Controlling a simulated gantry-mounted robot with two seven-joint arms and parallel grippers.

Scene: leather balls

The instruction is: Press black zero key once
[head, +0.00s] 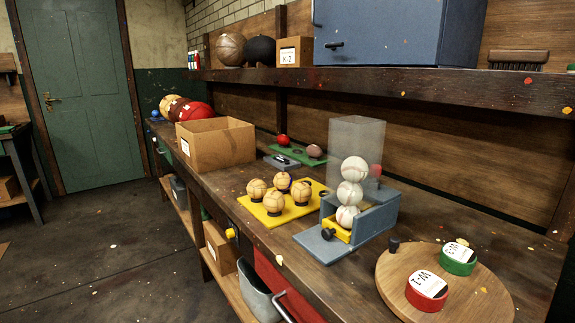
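No key marked zero can be made out. A small flat grey device (273,162) lies behind the yellow tray on the bench, with a small dark part (283,159) on top; its markings are too small to read. A black knob (328,233) sits at the front of a blue-grey ball dispenser (372,219), beside its yellow part. A small dark peg (394,244) stands at the edge of a round wooden board. Neither of my grippers is in view.
The clear-walled dispenser holds stacked white baseballs (351,193). A yellow tray (268,217) holds several tan balls. An open cardboard box (216,145) stands farther left. Red and green tins sit on the round board (393,272). A shelf (400,88) overhangs the bench's back.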

